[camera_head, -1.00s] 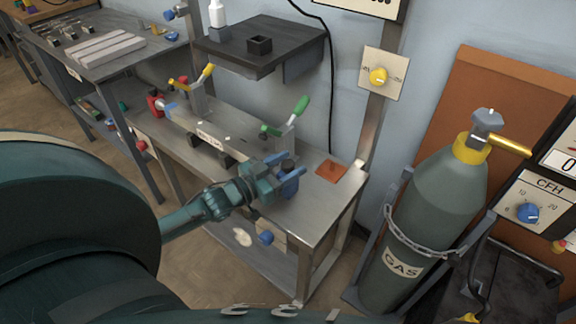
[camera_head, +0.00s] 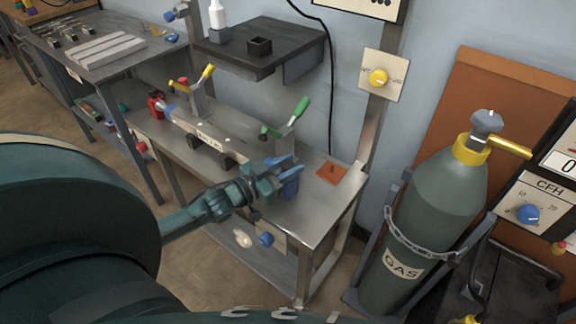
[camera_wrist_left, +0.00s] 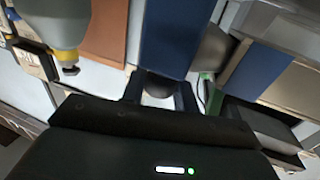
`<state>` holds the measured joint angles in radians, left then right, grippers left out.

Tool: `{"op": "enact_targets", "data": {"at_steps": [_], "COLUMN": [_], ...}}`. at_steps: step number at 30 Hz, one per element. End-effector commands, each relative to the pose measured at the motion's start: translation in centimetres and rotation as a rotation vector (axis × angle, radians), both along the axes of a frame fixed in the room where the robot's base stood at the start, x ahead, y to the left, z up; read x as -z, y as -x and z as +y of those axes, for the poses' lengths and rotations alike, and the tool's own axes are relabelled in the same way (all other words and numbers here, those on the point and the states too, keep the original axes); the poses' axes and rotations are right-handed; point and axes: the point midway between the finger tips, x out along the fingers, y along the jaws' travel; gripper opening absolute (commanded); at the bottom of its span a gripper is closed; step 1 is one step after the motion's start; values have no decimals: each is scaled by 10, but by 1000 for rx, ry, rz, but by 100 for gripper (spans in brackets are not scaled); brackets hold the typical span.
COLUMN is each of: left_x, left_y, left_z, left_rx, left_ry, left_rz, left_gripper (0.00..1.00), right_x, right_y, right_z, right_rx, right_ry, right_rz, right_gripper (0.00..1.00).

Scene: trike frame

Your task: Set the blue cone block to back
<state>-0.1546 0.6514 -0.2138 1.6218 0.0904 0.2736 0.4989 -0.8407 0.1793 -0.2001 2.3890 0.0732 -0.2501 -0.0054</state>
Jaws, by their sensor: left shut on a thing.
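The blue cone block (camera_head: 290,187) is at the near right part of the metal bench, partly hidden by my left gripper (camera_head: 275,178). That gripper reaches in from the left and is shut on the block. The contact between the block and the bench is hidden. My right gripper is not in view.
A grey tube (camera_head: 210,139) lies along the bench behind and left of the gripper. A green-handled clamp (camera_head: 290,122) and a yellow-handled clamp (camera_head: 200,88) stand nearby. An orange plate (camera_head: 331,172) lies to the right. A gas cylinder (camera_head: 440,210) stands farther right.

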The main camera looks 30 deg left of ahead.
Motion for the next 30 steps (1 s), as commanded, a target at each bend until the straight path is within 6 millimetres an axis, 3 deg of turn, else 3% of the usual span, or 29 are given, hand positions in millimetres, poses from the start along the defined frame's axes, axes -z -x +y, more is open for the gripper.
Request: {"op": "enact_targets", "data": {"at_steps": [5, 9, 13, 22, 23, 30], "left_x": [0, -3, -1, 1, 1, 0], "left_y": [0, 2, 3, 4, 4, 4], "left_z": [-2, -22, -37, -41, -41, -40], "left_rx": [1, 0, 1, 5, 6, 4], "left_ry": [1, 6, 2, 2, 2, 1], "left_rz": [0, 1, 2, 1, 1, -1], "left_gripper": [0, 0, 0, 0, 32, 51], "right_x": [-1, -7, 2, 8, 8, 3], "right_y": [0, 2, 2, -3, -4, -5], "right_z": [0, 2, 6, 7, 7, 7], "right_rx": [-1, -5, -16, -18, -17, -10], "right_ry": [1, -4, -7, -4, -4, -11], "right_rz": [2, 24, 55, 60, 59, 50], "right_gripper": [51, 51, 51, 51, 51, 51]}}
